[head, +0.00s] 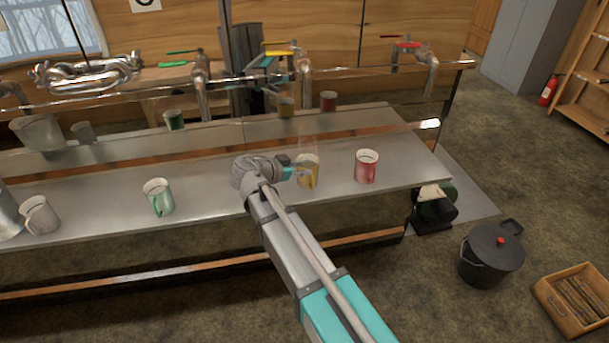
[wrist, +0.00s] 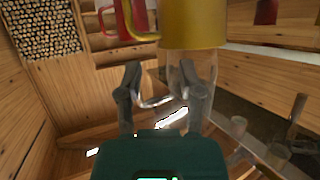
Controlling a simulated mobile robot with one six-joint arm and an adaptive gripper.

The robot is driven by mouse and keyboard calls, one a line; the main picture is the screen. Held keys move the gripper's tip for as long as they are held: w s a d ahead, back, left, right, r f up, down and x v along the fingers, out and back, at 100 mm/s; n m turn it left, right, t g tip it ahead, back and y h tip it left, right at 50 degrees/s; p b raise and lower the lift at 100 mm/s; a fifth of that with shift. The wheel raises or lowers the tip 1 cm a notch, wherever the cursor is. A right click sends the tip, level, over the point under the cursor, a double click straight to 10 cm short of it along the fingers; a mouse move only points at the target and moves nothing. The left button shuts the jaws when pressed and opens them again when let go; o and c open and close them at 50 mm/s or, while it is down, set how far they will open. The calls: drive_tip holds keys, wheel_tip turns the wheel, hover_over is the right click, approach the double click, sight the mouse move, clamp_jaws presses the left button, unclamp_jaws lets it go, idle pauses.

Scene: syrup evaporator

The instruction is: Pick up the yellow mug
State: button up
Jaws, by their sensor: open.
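The yellow mug (head: 308,171) stands upright on the metal shelf, between the green and red mugs. My gripper (head: 293,172) is beside it on the left in the head view, partly overlapping it. In the wrist view the yellow mug (wrist: 195,24) is at the top of the picture, beyond the fingertips, with its handle to the left. My gripper (wrist: 163,80) is open there, and no mug is between the fingers. I cannot tell from the head view whether a finger touches the mug.
A red mug (head: 367,166) stands right of the yellow one, and a green mug (head: 159,197) and a grey mug (head: 39,215) stand to the left. Taps with green, yellow and red levers line the evaporator behind. A black pot (head: 491,255) and a wooden crate (head: 574,300) are on the floor.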

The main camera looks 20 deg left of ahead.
drive_tip(key=shift+f+b+x, duration=0.15)
drive_tip(key=shift+b+x, duration=0.35)
drive_tip(key=shift+x, duration=0.45)
drive_tip(key=shift+f+b+x, duration=0.15)
drive_tip(key=shift+b+x, duration=0.35)
drive_tip(key=shift+x, duration=0.45)
drive_tip(key=shift+w+d+f, duration=0.2)
drive_tip(key=shift+w, duration=0.35)
clamp_jaws()
